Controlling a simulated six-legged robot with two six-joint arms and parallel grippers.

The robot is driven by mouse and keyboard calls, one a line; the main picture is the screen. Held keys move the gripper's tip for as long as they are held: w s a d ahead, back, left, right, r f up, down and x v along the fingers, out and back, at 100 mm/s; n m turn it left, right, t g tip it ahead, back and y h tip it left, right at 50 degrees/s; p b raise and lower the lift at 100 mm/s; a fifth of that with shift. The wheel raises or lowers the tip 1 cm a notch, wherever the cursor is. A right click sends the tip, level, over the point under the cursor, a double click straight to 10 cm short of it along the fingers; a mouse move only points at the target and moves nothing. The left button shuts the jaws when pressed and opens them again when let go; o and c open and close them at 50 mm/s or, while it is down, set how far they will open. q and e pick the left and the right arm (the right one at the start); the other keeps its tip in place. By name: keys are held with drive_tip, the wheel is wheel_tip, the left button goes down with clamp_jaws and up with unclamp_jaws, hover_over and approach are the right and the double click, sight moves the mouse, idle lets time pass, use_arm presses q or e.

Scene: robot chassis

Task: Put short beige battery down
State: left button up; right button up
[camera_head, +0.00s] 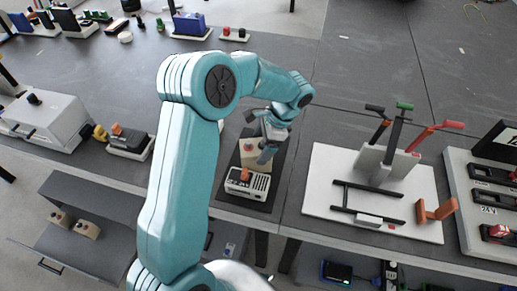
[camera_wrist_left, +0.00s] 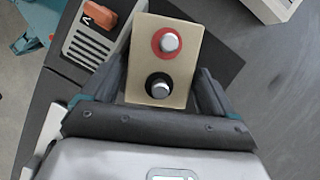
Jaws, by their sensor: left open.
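The short beige battery (camera_head: 252,159) is a small beige block that stands on a dark mat on the table, behind a device with an orange switch. In the left wrist view the battery (camera_wrist_left: 150,30) shows its top, with one red-ringed and one black-ringed terminal. My left gripper (camera_head: 266,153) is over the battery and hides part of it in the head view. Its fingers are open, one on each side of the battery. I cannot tell whether either finger touches it. My right gripper is not in view.
The switch device (camera_head: 247,185) stands just in front of the battery, close to the table's front edge. A white board (camera_head: 325,180) with coloured handles is to the right. A grey box (camera_head: 45,120) and a black device (camera_head: 130,142) are to the left. The table behind is mostly clear.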

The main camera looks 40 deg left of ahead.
use_arm(q)
drive_tip(key=v, duration=0.8)
drive_tip(key=shift+r, duration=0.3)
drive_tip(key=shift+o, duration=1.2)
drive_tip(key=shift+w+d+r, duration=0.2)
drive_tip(key=shift+r, duration=0.1)
drive_tip(key=t+h+b, duration=0.3)
drive_tip(key=t+b, duration=0.1)
drive_tip(key=b, duration=0.8)
approach(256, 146)
wheel_tip(256, 146, down, 11)
drive_tip(key=b, duration=0.5)
drive_tip(key=shift+w+d+r, duration=0.1)
drive_tip(key=c, duration=1.8)
drive_tip(key=shift+r, duration=0.1)
clamp_jaws()
drive_tip(key=shift+r, duration=0.1)
